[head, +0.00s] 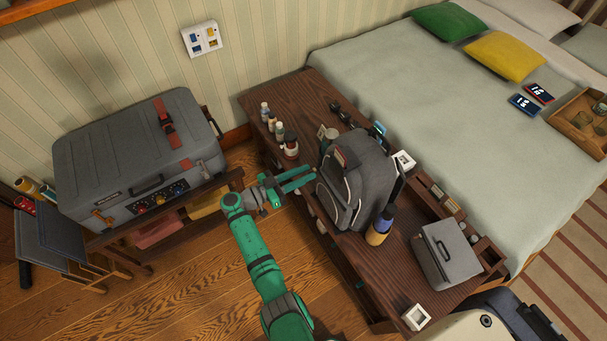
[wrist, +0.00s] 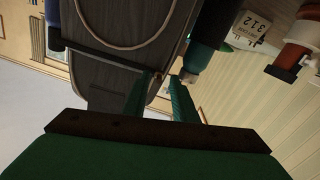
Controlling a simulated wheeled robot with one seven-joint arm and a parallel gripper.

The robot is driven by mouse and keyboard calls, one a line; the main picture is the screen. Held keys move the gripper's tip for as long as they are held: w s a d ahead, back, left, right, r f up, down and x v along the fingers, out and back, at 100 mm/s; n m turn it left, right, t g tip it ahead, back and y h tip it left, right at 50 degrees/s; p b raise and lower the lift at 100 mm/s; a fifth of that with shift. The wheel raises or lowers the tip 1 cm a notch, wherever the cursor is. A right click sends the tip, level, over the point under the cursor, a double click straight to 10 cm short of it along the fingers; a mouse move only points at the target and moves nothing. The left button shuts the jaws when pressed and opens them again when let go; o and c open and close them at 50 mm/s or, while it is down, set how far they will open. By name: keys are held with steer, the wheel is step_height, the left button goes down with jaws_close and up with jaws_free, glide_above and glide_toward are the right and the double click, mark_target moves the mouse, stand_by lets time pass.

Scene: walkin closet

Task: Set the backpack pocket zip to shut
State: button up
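The grey backpack (head: 372,175) stands upright on the dark wooden bench. Its front pocket (head: 328,203), edged by a pale zip line, faces left towards my arm. My gripper (head: 312,174) is left of the pocket, its two green fingers apart and pointing at the backpack. In the wrist view, my gripper (wrist: 162,76) has a gap between the fingertips, close in front of the dark grey backpack (wrist: 125,35). A pale curved zip line (wrist: 128,43) runs across it there. I cannot make out the zip pull clearly or whether the fingers touch the bag.
Small bottles (head: 280,132) stand on the bench (head: 310,95) behind my gripper. A dark blue and yellow bottle (head: 380,228) is beside the backpack's near side, with a grey case (head: 447,255) farther right. A large grey suitcase (head: 140,155) is at left. Open floor lies under my arm.

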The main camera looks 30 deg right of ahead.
steer(key=a, duration=1)
steer(key=shift+s+a, duration=0.25)
steer(key=shift+a, duration=0.15)
